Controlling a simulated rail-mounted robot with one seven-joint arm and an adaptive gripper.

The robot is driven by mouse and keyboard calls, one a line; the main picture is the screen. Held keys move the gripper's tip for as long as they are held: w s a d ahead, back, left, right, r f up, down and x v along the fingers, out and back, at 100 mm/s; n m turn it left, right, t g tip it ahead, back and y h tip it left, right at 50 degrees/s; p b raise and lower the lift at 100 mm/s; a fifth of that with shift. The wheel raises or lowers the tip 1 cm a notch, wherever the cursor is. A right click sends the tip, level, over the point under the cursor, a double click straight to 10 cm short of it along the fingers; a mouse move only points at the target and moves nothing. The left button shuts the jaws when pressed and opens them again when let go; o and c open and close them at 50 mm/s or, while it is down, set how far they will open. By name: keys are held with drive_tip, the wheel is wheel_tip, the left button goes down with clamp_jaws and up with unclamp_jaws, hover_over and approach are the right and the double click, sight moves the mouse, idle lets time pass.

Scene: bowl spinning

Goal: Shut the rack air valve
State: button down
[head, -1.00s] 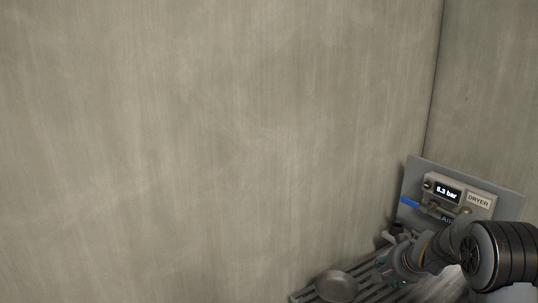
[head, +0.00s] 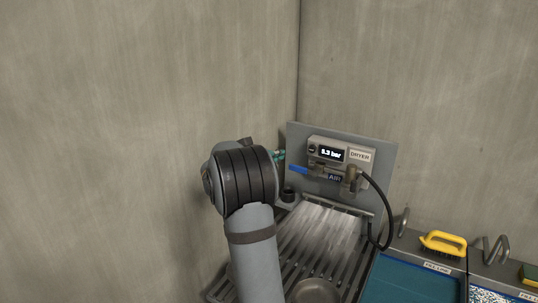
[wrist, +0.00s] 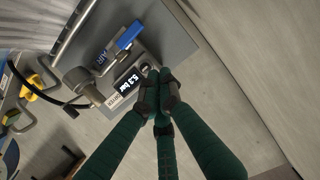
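The air valve's blue lever (head: 298,169) sticks out to the left, roughly level, below the dryer's gauge box (head: 340,152) beside an AIR label. In the wrist view the lever (wrist: 130,35) is up and left of my gripper, with the AIR label beside it. The gauge display (wrist: 127,84) reads 5.3 bar. My gripper (wrist: 163,92) has green fingers with their dark tips drawn together, and nothing shows between them. In the head view my arm hides most of it; only a bit of the fingers (head: 281,155) shows left of the panel, apart from the lever.
The gauge box and valve sit on a grey panel (head: 380,165) near the wall corner. A black hose (head: 386,212) loops down on the right. Below are a slatted rack (head: 355,222), a metal bowl (head: 314,291), a yellow brush (head: 443,242) and a teal basin (head: 415,280).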

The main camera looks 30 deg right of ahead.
drive_tip(key=p, duration=0.3)
hover_over(298, 169)
drive_tip(key=a, duration=0.2)
drive_tip(key=f, duration=0.2)
wheel_tip(298, 169, down, 4)
drive_tip(key=shift+w+f, duration=0.1)
drive_tip(key=shift+g, duration=0.3)
